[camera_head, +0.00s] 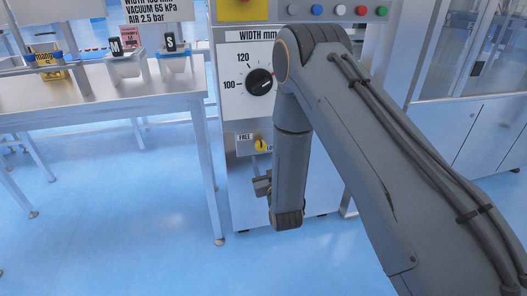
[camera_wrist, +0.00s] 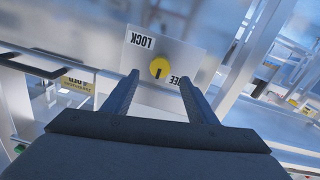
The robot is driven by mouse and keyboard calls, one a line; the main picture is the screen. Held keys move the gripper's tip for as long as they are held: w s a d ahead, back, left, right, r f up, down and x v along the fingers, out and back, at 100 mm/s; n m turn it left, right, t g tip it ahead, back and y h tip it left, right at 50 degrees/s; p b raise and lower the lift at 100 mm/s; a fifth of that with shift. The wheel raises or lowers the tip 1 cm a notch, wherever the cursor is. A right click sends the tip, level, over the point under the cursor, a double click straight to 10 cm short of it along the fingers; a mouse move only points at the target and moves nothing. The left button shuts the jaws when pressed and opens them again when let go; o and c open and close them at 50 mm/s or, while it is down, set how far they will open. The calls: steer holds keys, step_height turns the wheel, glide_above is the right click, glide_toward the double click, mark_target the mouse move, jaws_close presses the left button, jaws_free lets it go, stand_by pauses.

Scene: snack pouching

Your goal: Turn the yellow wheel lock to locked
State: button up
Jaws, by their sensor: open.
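The yellow wheel lock (camera_head: 261,145) is a small round knob on a pale plate low on the machine front, under the width dial. In the head view FREE is at the plate's left, and the LOCK side is mostly behind my arm. In the wrist view the knob (camera_wrist: 159,68) appears upside down, with LOCK at left and FREE at right. Its dark mark points down there, roughly between the two words. My gripper (camera_wrist: 159,76) is open and empty, its fingers framing the knob. In the head view my gripper (camera_head: 262,186) is below the knob, apart from it.
A black width dial (camera_head: 259,82) is above the lock, with several coloured buttons (camera_head: 339,10) higher up. A metal table (camera_head: 110,97) with bins stands at the left. Glass-fronted cabinets (camera_head: 478,125) stand at the right. The blue floor (camera_head: 110,220) at lower left is clear.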

mark_target(261, 148)
steer(key=x, duration=0.7)
steer(key=shift+w, duration=0.2)
